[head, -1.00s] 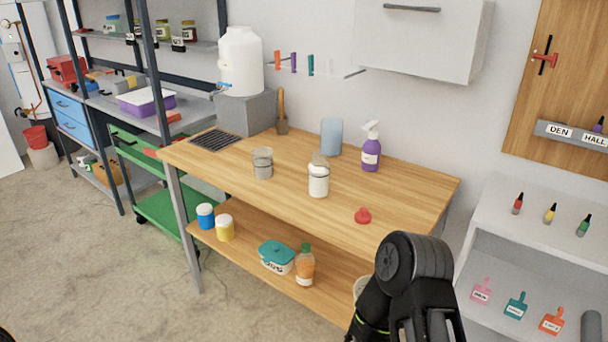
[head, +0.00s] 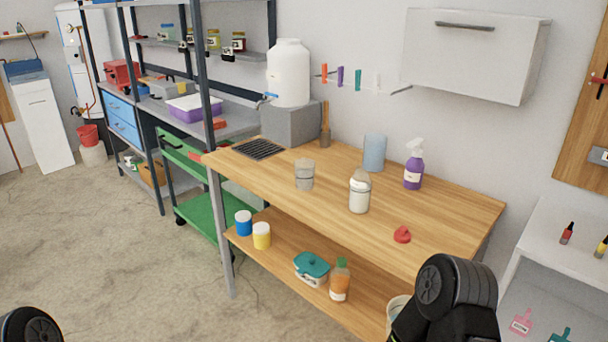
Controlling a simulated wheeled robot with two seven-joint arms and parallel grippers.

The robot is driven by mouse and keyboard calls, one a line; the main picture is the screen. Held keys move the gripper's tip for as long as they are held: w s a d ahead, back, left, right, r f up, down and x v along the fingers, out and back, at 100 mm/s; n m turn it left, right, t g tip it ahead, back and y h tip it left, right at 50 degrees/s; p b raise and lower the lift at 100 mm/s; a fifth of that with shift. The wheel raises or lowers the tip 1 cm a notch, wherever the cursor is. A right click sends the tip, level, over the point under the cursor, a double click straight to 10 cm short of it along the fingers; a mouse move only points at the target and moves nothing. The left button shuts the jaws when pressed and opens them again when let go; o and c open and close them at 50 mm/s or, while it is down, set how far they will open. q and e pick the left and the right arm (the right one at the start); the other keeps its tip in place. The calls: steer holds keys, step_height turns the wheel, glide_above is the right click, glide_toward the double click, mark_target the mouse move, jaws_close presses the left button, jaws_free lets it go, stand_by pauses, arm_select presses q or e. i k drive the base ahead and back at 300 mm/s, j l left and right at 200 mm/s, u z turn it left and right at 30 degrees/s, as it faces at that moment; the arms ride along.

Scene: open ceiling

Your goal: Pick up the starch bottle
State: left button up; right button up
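No label reading starch can be made out. A purple spray bottle (head: 414,170) with a white trigger head stands upright at the back right of the wooden bench (head: 455,205). A white bottle or jar (head: 359,192) with a greyish top stands upright nearer the middle of the bench. A bottle with orange contents and a green cap (head: 340,280) stands on the lower shelf. Which of these is the starch bottle I cannot tell. Parts of my arms show at the lower right and lower left corner, apart from these bottles. Neither gripper's fingertips are in view.
The bench also holds a clear jar (head: 304,174), a bluish cylinder (head: 374,153), a red object (head: 402,234) and a large white tank (head: 288,75) on a grey block. A wall cabinet (head: 475,55) hangs above. Open floor (head: 110,260) lies to the left.

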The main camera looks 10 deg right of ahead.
mark_target(360, 184)
steer(key=i+j+z, duration=0.1)
steer(key=z, duration=0.75)
steer(key=i+j+z, duration=0.2)
steer(key=j+z, duration=0.15)
steer(key=j, duration=0.15)
steer(key=i+j+z, duration=0.1)
steer(key=j+z, duration=0.25)
steer(key=j, duration=0.15)
steer(key=i+j+z, duration=0.1)
steer(key=j+z, duration=0.25)
steer(key=j, duration=2)
steer(key=i+z, duration=0.05)
steer(key=i, duration=0.05)
